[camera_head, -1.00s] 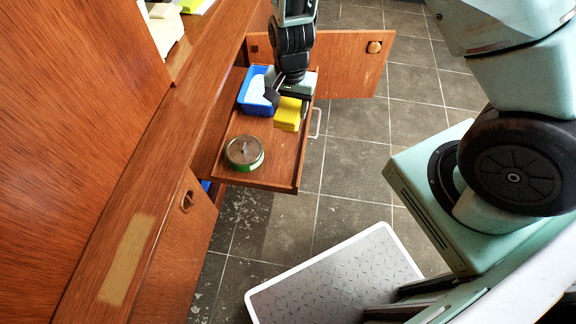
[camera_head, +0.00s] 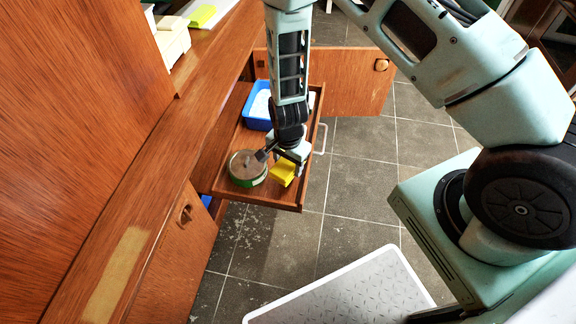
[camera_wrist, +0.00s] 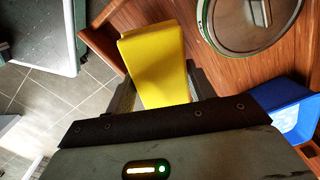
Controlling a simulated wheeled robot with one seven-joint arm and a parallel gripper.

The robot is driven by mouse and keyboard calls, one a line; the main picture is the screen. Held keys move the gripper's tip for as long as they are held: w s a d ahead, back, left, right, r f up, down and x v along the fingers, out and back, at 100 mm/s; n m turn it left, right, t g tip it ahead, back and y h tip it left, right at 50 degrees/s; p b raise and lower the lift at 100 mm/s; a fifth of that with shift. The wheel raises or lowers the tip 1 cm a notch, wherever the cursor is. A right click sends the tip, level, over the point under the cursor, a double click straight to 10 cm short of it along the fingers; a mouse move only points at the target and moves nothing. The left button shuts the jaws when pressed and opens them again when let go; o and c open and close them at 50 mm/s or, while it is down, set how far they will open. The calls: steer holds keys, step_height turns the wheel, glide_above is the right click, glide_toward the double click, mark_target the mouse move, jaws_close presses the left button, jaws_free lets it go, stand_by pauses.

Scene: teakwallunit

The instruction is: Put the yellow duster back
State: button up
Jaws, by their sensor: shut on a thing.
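The yellow duster (camera_head: 283,173) is a yellow block held between the fingers of my gripper (camera_head: 287,160). It also shows in the wrist view (camera_wrist: 156,62), upright between my two fingers (camera_wrist: 158,88). My gripper is over the front part of the pulled-out wooden drawer (camera_head: 262,197), just right of a round green tin with a metal lid (camera_head: 247,168). Whether the duster touches the drawer floor is hard to tell.
A blue tub (camera_head: 257,106) with pale contents stands farther back in the drawer. An open wooden door (camera_head: 348,80) is behind it. A grey-topped, white-rimmed platform (camera_head: 350,290) is on the tiled floor. White items (camera_head: 172,40) sit on the ledge at upper left.

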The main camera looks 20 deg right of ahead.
steer(key=shift+f, duration=0.3)
steer(key=shift+f, duration=0.55)
steer(key=shift+f, duration=0.1)
steer(key=o, duration=1)
steer(key=shift+c, duration=0.2)
